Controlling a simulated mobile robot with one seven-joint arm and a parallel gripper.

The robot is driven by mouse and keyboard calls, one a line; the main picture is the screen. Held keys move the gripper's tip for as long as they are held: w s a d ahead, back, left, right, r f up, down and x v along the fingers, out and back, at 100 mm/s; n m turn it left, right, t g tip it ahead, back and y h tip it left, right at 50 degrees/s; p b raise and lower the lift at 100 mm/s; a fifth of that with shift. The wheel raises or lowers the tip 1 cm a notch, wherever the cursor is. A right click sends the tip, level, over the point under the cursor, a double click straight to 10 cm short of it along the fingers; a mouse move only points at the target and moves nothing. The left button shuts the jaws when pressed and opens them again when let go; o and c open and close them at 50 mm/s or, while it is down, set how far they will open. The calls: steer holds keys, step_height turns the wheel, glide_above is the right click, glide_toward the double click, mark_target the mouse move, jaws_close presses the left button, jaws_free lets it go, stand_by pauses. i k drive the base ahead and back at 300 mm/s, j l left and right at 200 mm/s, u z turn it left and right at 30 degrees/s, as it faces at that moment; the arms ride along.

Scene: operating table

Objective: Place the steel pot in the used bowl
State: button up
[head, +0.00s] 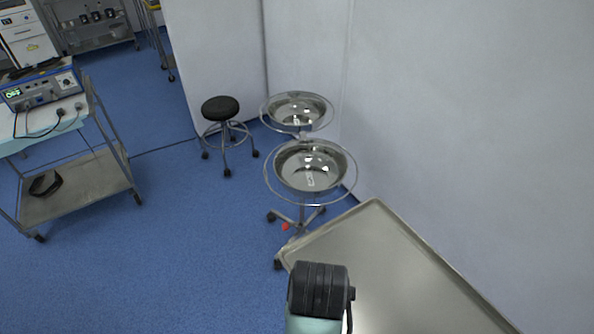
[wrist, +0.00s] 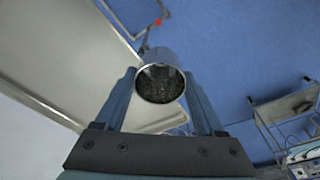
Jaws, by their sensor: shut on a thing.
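In the wrist view my gripper (wrist: 160,80) is shut on the steel pot (wrist: 158,58), with one finger on each side of it. The pot's round open mouth faces the wrist camera, and its inside looks dark and mottled. The pot is hidden in the head view. Two shiny steel bowls stand in ring holders in the head view: a nearer bowl (head: 309,168) and a farther bowl (head: 299,106). I cannot tell which one is the used bowl. The pot is apart from both bowls.
A bare steel table (head: 385,265) lies at the lower right, close to the bowl stand. A black stool (head: 221,108) stands left of the bowls. A trolley (head: 75,185) with a device (head: 42,86) is at the left. Blue floor lies open between them; a pale wall bounds the right.

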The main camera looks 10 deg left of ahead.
mark_target(310, 179)
steer(key=i+j, duration=0.15)
steer(key=j, duration=0.2)
steer(key=i+j+z, duration=0.1)
steer(key=j, duration=0.2)
steer(key=i+j, duration=0.2)
steer(key=j, duration=0.15)
steer(key=i+j+z, duration=0.15)
steer(key=j, duration=0.2)
steer(key=i+j, duration=0.15)
steer(key=j, duration=0.2)
steer(key=i+z, duration=0.15)
steer(key=i, duration=0.6)
steer(key=i+j+z, duration=0.15)
steer(key=i, duration=0.65)
steer(key=j, duration=0.1)
